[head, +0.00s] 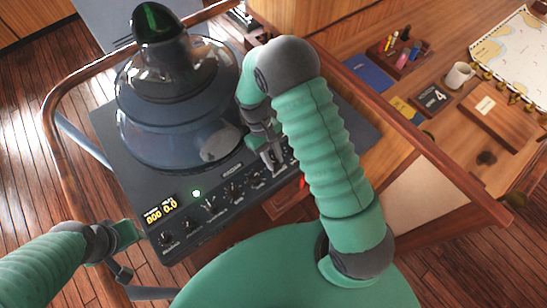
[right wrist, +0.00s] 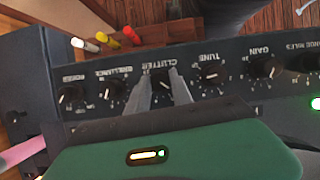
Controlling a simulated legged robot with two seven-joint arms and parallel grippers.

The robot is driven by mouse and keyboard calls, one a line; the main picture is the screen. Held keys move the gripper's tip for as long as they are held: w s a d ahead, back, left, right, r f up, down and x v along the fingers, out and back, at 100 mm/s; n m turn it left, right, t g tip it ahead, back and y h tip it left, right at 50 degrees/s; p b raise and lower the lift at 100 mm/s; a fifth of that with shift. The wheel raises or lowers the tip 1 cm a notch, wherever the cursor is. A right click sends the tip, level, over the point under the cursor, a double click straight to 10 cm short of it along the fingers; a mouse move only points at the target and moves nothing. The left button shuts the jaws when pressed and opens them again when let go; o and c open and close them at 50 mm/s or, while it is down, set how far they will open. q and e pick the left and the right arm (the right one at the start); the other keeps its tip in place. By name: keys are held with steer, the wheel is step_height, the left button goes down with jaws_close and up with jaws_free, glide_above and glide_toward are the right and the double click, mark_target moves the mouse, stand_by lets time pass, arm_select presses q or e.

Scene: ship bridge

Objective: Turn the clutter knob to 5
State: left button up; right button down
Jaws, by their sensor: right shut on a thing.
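The clutter knob (right wrist: 165,83) is a dark dial under the white CLUTTER label, which appears upside down in the right wrist view. My right gripper (right wrist: 163,78) has its two grey fingers on either side of this knob, shut on it. The fingers partly cover the knob and its scale, so I cannot read its setting. In the head view my right gripper (head: 272,163) reaches down onto the right part of the console's knob row. My left gripper (head: 128,234) is beside the console's left front corner, away from the knobs; its jaw opening is unclear.
The tune knob (right wrist: 211,74) and brilliance knob (right wrist: 116,90) flank the clutter knob closely. Red, yellow and white levers (right wrist: 104,41) lie near the panel edge. The radar console (head: 120,170) has a large hooded viewer and a wooden rail (head: 46,115) around it. A chart desk stands right.

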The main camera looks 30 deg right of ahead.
steer(key=m, duration=0.2)
steer(key=m+y, duration=0.2)
steer(key=m, duration=0.1)
steer(key=shift+w+d+r+m, duration=0.15)
steer(key=shift+w+d+m, duration=0.05)
steer(key=shift+w+m, duration=0.1)
steer(key=shift+s+d+m+t+y, duration=0.1)
steer(key=shift+m+t+y, duration=0.25)
steer(key=shift+m, duration=0.7)
steer(key=shift+s+m+t+y, duration=0.1)
steer(key=shift+m+t+y, duration=0.25)
steer(key=shift+m, duration=0.7)
steer(key=c, duration=1.4)
jaws_free()
steer(key=shift+o, duration=1.2)
